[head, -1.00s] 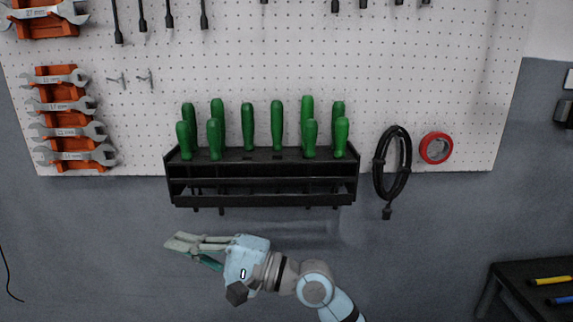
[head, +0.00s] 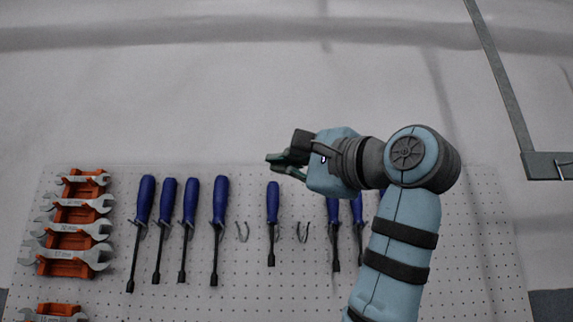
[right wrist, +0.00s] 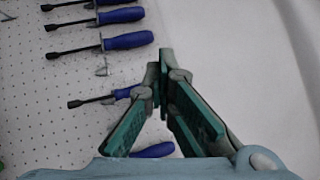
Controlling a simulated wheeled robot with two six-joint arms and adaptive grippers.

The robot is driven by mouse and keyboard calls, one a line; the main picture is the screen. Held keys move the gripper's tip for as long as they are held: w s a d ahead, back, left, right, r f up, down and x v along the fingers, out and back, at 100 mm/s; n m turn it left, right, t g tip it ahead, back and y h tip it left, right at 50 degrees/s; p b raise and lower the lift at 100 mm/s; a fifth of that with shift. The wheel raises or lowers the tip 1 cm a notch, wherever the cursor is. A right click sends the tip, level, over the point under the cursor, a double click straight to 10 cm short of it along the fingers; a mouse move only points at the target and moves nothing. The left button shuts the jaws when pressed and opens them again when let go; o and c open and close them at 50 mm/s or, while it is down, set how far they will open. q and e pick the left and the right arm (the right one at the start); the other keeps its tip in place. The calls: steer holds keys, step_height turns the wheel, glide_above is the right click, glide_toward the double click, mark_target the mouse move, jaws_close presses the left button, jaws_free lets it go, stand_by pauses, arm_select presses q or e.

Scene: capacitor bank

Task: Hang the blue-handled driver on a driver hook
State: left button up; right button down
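Several blue-handled drivers (head: 220,200) hang handle-up on the pegboard in the head view, left of my right gripper. One blue-handled driver (head: 272,200) hangs alone between two empty driver hooks, one left (head: 242,231) and one right (head: 303,231). More hang partly behind my arm. My right gripper (head: 270,162) points left near the board's top edge, above the lone driver in the picture. In the right wrist view its fingertips (right wrist: 160,68) meet with nothing visible between them. Blue handles (right wrist: 128,41) show to the left there. My left gripper is not in view.
Wrenches on orange racks (head: 66,236) hang at the left of the pegboard (head: 110,285). The plain wall above the board (head: 180,100) is clear. A grey metal frame (head: 505,95) stands at the upper right.

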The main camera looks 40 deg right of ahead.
steer(key=w+d+f+p, duration=0.1)
steer(key=w+d+p, duration=0.2)
steer(key=w+d, duration=0.4)
steer(key=shift+w+f, duration=0.35)
steer(key=shift+w, duration=0.35)
stand_by(0.8)
